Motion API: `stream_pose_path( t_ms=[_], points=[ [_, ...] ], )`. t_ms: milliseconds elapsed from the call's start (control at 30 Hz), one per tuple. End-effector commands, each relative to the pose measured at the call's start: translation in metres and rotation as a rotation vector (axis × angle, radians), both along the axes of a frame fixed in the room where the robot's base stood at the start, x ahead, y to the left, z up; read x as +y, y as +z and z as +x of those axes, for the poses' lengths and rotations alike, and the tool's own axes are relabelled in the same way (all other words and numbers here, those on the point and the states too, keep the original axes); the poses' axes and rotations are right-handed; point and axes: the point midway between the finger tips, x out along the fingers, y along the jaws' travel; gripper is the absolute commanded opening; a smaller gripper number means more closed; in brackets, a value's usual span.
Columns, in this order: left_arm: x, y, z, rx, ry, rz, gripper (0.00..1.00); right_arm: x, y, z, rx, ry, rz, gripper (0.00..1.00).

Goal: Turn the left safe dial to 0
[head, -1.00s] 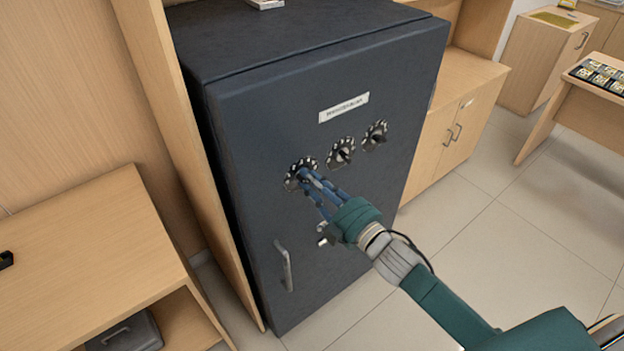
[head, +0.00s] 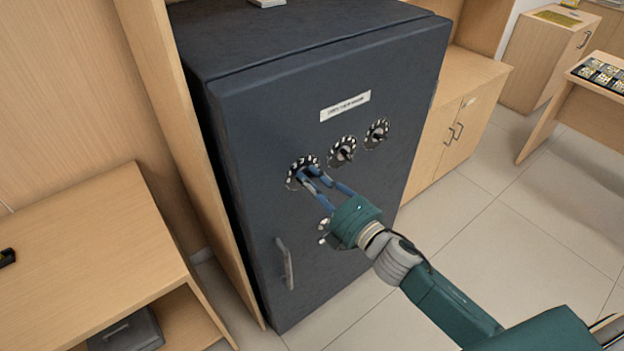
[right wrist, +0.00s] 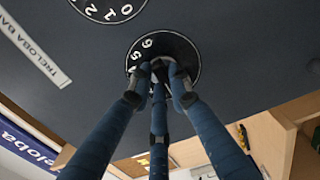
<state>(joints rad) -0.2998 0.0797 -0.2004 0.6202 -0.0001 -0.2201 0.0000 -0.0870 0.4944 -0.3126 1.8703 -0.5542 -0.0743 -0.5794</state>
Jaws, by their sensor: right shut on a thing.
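The dark safe (head: 250,130) stands in the middle of the head view with its door shut. The left safe dial (head: 293,177) is a black disc with white marks, the leftmost of three in a row. My right gripper (head: 305,176) is at this dial, its blue fingers shut on the knob. In the right wrist view the fingers (right wrist: 160,72) close around the knob at the centre of the numbered dial (right wrist: 140,47). They hide the knob and much of the dial, so I cannot tell its setting. My left gripper is not in view.
The middle dial (head: 342,151) and right dial (head: 376,133) sit beside it. A door handle (head: 285,264) is lower left on the safe. A wooden panel (head: 165,130) and desk (head: 85,265) stand at left. Tiled floor (head: 480,230) is open at right.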

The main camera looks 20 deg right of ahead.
Motion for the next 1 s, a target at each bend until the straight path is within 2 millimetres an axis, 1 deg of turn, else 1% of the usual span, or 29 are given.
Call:
stream_pose_path(
  t_ms=[500,533,600,900,1000],
  points=[
    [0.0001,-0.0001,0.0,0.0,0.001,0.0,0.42,-0.0002,-0.0013,-0.0002,-0.005,0.0,-0.019,0.0],
    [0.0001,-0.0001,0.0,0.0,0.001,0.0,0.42,-0.0002,-0.0013,-0.0002,-0.005,0.0,-0.019,0.24],
    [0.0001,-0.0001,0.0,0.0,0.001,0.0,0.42,-0.0001,-0.0012,-0.0002,-0.005,0.0,-0.019,0.38],
    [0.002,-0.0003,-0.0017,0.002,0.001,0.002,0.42,-0.0001,-0.0005,-0.0007,-0.005,0.0,-0.016,0.38],
    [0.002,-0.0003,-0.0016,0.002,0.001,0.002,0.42,-0.0018,-0.0015,-0.0059,-0.003,0.0,-0.016,0.38]
  ],
)
